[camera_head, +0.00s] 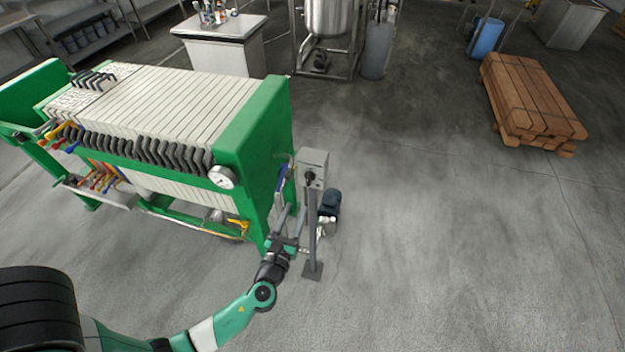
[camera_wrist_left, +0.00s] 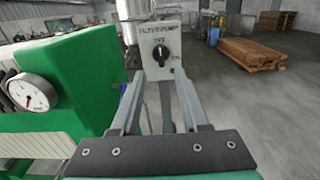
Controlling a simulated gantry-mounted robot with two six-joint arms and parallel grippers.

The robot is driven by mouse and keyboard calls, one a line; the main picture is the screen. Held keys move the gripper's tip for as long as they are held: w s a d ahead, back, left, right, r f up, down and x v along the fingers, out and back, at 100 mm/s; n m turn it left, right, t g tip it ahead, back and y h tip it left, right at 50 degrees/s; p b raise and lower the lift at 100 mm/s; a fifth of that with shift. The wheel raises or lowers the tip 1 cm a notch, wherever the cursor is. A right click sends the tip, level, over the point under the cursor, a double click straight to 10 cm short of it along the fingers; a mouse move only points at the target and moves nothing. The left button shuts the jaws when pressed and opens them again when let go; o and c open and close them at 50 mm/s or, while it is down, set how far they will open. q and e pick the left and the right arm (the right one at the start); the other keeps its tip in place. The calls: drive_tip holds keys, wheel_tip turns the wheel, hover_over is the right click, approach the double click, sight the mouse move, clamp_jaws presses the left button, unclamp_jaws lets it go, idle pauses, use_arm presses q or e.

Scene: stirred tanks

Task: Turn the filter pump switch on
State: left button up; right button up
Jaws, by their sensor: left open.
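The filter pump switch is a black rotary knob (camera_wrist_left: 160,52) on a grey control box (camera_head: 313,158) on a thin post (camera_head: 312,235). The knob also shows in the head view (camera_head: 310,178). In the left wrist view, one label is above the knob and another, seemingly "ON", is at its lower right. The knob looks roughly upright, but its exact setting is hard to read. My left gripper (camera_head: 291,212) is open and empty, below and in front of the box. In the wrist view its fingers (camera_wrist_left: 162,76) point at the box, apart from the knob. My right gripper is not in view.
A green filter press (camera_head: 262,130) with a pressure gauge (camera_head: 222,177) stands close left of the box. A dark blue pump motor (camera_head: 331,202) sits on the floor behind the post. Stacked timber (camera_head: 530,100) lies far right.

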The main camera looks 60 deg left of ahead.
sight(307, 180)
use_arm(q)
drive_tip(key=b+x, duration=0.1)
drive_tip(key=x, duration=1)
drive_tip(key=shift+w+a, duration=0.1)
drive_tip(key=shift+w, duration=0.1)
clamp_jaws()
